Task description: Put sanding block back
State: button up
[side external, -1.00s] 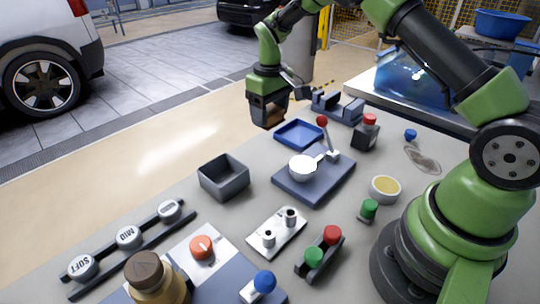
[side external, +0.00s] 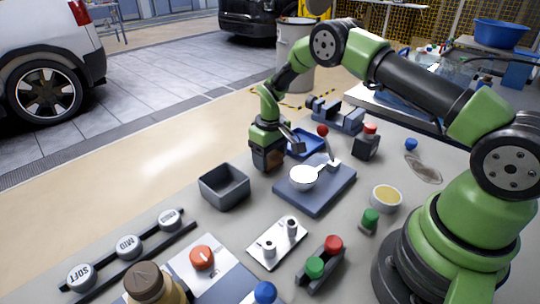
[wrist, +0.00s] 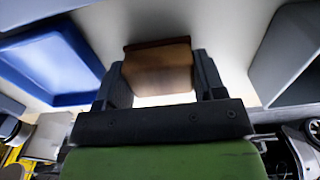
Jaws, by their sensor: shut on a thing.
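My gripper (side external: 267,165) is shut on the sanding block (wrist: 160,68), a brown wood-coloured block with a darker edge, held between the two dark fingers. In the side external view the block is mostly hidden by the fingers. The gripper points down at the table's far edge, between the blue tray (side external: 305,142) and the grey open box (side external: 224,188). In the wrist view the blue tray (wrist: 88,92) is at left and the grey box (wrist: 285,55) at right. I cannot tell whether the block touches the table.
Bare table lies around the grey box.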

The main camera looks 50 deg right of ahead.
jog(key=shift+f, duration=0.1)
jog(key=o, duration=1)
jog(key=shift+c, duration=0.2)
notch_tip(320, 180, up, 12)
notch_tip(320, 180, up, 11)
jog(key=m+t, duration=0.1)
jog(key=t, duration=0.1)
send_over(270, 155)
jog(key=s+a, duration=0.3)
jog(key=s, duration=0.1)
jog(key=s+a+r+m+t, duration=0.1)
jog(key=s+r, duration=0.1)
jog(key=s, duration=0.5)
jog(key=s+a+r+m+t+y, duration=0.1)
jog(key=s+a+r+t, duration=0.1)
jog(key=s, duration=0.5)
jog(key=s+a+r+m+t+y, duration=0.1)
jog(key=s+a+r+t, duration=0.1)
jog(key=s, duration=0.6)
jog(key=shift+r, duration=0.8)
